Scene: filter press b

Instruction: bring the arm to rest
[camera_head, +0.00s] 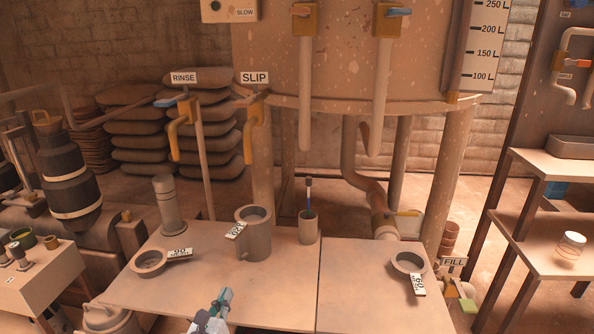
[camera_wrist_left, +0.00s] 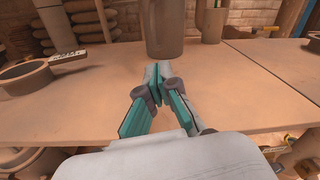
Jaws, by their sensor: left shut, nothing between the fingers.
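My left gripper (camera_head: 222,298) shows at the bottom of the head view, over the front edge of the table (camera_head: 190,283). Its two fingers are together and hold nothing. In the left wrist view the gripper (camera_wrist_left: 158,70) points across the tabletop toward the base of a grey cylindrical vessel (camera_wrist_left: 163,30), with its tips a little short of it. That vessel, a tagged mug-like pot (camera_head: 255,238), stands upright on the table in the head view. My right gripper is in neither view.
A tagged ring-shaped dish (camera_head: 150,262) lies at left, another (camera_head: 409,262) at right. A cup holding a brush-like tool (camera_head: 308,228) and a grey canister (camera_head: 168,205) stand farther back. Taps labelled RINSE and SLIP hang above. A shelf rack (camera_head: 545,170) stands right. The table's front middle is clear.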

